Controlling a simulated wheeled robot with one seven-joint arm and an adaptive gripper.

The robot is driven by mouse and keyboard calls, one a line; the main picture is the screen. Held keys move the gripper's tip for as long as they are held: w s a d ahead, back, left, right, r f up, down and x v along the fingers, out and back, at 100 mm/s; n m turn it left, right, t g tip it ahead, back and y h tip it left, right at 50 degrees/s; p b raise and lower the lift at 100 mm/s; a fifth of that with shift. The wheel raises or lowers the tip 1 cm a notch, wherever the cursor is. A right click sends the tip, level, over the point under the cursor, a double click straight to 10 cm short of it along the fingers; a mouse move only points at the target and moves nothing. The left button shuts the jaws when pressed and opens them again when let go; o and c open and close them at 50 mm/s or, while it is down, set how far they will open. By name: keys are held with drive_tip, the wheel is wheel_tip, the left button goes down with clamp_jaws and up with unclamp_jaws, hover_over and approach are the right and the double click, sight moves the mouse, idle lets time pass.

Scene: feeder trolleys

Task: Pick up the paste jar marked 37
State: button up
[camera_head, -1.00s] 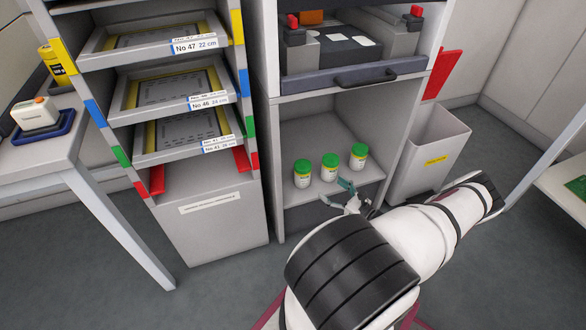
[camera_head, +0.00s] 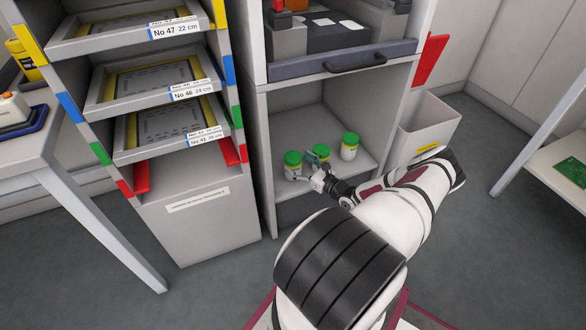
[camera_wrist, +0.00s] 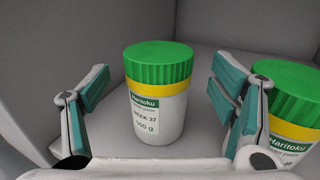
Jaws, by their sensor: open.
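The paste jar marked 37 (camera_wrist: 159,112) stands upright in the wrist view, with a green lid, a yellow band and a label reading "WEEK 37". My gripper (camera_wrist: 158,88) is open, with one teal-padded finger on each side of this jar in the picture and a gap on both sides. In the head view the jar looks to be the leftmost of three (camera_head: 293,172), and my gripper (camera_head: 306,168) is close to it. I cannot tell how far the fingertips reach past its near side.
A third jar (camera_head: 349,152) is further right on the shelf (camera_head: 345,178). The compartment's left wall (camera_head: 262,150) is near. A drawer with a handle (camera_head: 354,64) is above.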

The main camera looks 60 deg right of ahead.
sight(294, 159)
drive_tip(key=w+b, duration=0.1)
drive_tip(key=w, duration=0.2)
drive_tip(key=shift+w+d, duration=0.1)
drive_tip(key=shift+d, duration=0.05)
drive_tip(key=c, duration=1.7)
drive_tip(key=shift+c, duration=0.5)
drive_tip(key=shift+r, duration=0.1)
